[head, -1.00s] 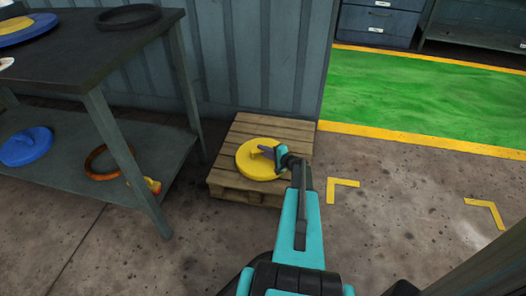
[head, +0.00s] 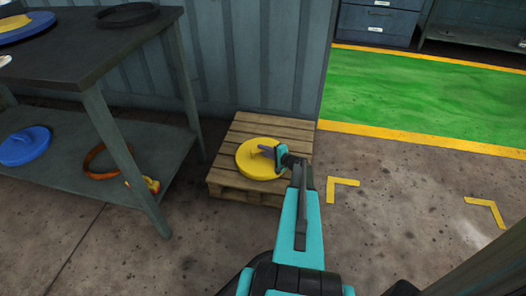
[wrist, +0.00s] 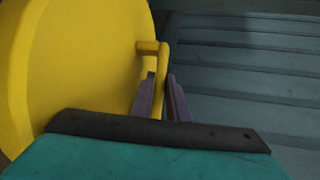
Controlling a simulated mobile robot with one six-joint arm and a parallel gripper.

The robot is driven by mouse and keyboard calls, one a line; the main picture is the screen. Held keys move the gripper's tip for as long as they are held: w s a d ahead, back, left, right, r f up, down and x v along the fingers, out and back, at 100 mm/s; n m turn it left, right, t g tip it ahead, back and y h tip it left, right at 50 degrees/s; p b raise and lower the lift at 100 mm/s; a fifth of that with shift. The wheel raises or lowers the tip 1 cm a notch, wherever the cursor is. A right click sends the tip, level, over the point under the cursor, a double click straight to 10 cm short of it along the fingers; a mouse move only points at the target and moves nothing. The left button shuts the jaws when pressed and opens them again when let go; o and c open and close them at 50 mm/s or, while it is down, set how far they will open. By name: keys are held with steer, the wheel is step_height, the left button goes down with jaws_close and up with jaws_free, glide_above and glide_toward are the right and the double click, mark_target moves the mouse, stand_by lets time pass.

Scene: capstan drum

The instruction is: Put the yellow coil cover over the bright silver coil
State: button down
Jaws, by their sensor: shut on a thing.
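The yellow coil cover (head: 258,162) is a round disc with a handle on its face. In the head view it lies over the wooden pallet, near its middle; I cannot tell whether it touches the boards. My gripper (head: 268,150) is at the cover's handle. In the wrist view the yellow cover (wrist: 75,60) fills the left side, and my gripper (wrist: 163,98) is shut with its fingers around the handle bar (wrist: 163,65). I see no bright silver coil in either view.
The wooden pallet (head: 232,187) stands on the floor against a corrugated wall (head: 245,60). A dark shelf table (head: 120,55) at left holds a black ring (head: 128,14), a blue disc (head: 25,145) and an orange-brown ring (head: 92,170). Open floor with yellow corner marks (head: 343,182) lies right.

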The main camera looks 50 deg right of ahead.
steer(key=shift+f+b, duration=0.35)
steer(key=shift+b, duration=0.05)
stand_by(0.4)
steer(key=c, duration=1.6)
jaws_free()
steer(key=shift+c, duration=0.2)
steer(key=p+v, duration=0.3)
steer(key=v, duration=1)
steer(key=shift+s+r, duration=0.2)
steer(key=shift+s, duration=0.2)
